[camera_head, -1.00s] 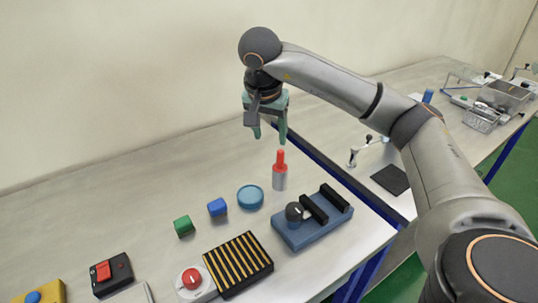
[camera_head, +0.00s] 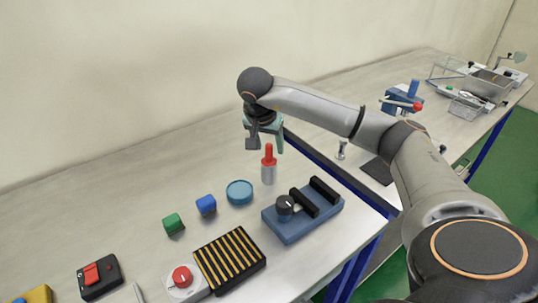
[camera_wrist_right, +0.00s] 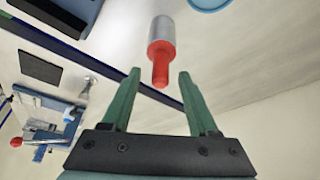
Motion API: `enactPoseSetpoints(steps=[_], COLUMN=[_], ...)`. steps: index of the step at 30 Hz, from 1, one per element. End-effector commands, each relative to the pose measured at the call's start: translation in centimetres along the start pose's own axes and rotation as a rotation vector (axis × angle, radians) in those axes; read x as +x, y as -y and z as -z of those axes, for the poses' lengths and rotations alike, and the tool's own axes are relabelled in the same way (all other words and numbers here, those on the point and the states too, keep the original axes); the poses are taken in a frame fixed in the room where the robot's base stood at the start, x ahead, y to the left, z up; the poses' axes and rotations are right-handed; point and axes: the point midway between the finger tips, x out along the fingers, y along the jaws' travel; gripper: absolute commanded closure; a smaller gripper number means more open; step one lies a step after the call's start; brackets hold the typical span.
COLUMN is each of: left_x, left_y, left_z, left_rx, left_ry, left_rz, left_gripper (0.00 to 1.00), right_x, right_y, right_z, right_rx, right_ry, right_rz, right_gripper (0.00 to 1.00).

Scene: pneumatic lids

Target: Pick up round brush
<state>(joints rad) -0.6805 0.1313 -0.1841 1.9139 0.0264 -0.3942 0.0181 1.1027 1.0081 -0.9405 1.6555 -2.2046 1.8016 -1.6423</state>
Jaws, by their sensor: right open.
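The round brush (camera_head: 268,169) stands upright on the table, with a red handle on top and a grey cylinder below. It also shows in the right wrist view (camera_wrist_right: 160,48), with its red end towards my fingers. My right gripper (camera_head: 264,148) is open and empty, with its fingers pointing down just above and around the level of the red handle's top. In the right wrist view, the two green fingers (camera_wrist_right: 156,90) are spread apart and the red tip lies between their lines, just ahead of them. My left gripper is not in view.
A blue round dish (camera_head: 239,192), a blue cube (camera_head: 206,206) and a green cube (camera_head: 173,223) lie left of the brush. A blue fixture with a black knob (camera_head: 292,226) stands in front. A black-and-yellow striped block (camera_head: 229,260) is nearer. The back left table is clear.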

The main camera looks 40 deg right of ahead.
Motion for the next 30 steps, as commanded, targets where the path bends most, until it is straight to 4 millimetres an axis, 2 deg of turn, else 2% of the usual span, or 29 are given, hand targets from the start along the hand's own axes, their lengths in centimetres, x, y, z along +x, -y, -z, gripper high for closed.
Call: enactPoseSetpoints(steps=[3, 10, 26, 30], left_x=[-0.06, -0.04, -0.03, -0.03], left_y=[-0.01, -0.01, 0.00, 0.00], left_z=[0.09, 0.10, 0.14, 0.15], left_rx=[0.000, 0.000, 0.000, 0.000], left_ry=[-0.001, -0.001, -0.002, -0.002], left_rz=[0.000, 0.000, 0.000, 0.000], left_gripper=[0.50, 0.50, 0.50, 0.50], right_x=[1.02, 1.15, 1.11, 1.11], right_y=[-0.06, -0.04, -0.02, -0.02], right_z=[-0.01, 0.01, 0.00, 0.00], right_rx=[0.000, 0.000, 0.000, 0.000], right_ry=[0.001, 0.000, 0.000, 0.000], right_rz=[-0.001, 0.000, 0.001, 0.001], right_gripper=[0.40, 0.40, 0.98, 1.00])
